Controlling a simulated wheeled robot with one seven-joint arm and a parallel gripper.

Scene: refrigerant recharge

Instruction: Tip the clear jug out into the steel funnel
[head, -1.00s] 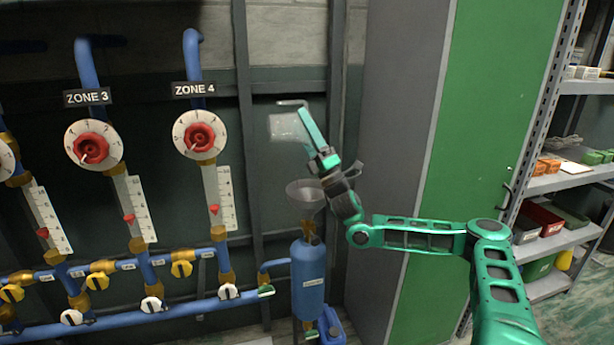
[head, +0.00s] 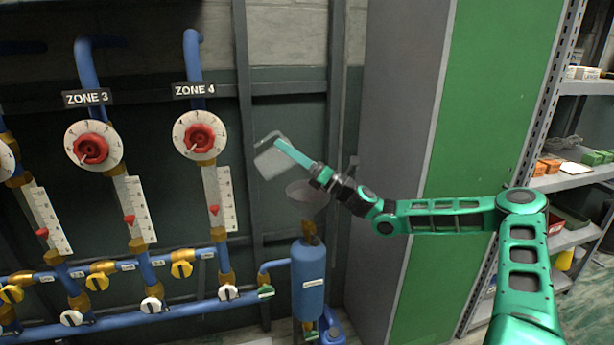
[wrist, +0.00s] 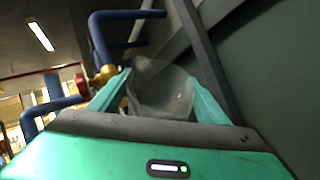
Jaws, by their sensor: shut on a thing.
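The clear jug (head: 270,163) is in the head view, tilted, above and to the left of the steel funnel. It also shows between the fingers in the wrist view (wrist: 160,90). My gripper (head: 287,151) is shut on the jug. The steel funnel (head: 307,194) sits on top of the blue cylinder (head: 308,283), below my gripper. The jug and the funnel are apart. I cannot tell whether anything is inside the jug or flowing from it.
Blue pipes with the Zone 3 dial (head: 93,146) and Zone 4 dial (head: 199,138) stand to the left. A grey and green cabinet (head: 460,120) is behind my arm. Shelves (head: 575,180) with boxes stand at the right.

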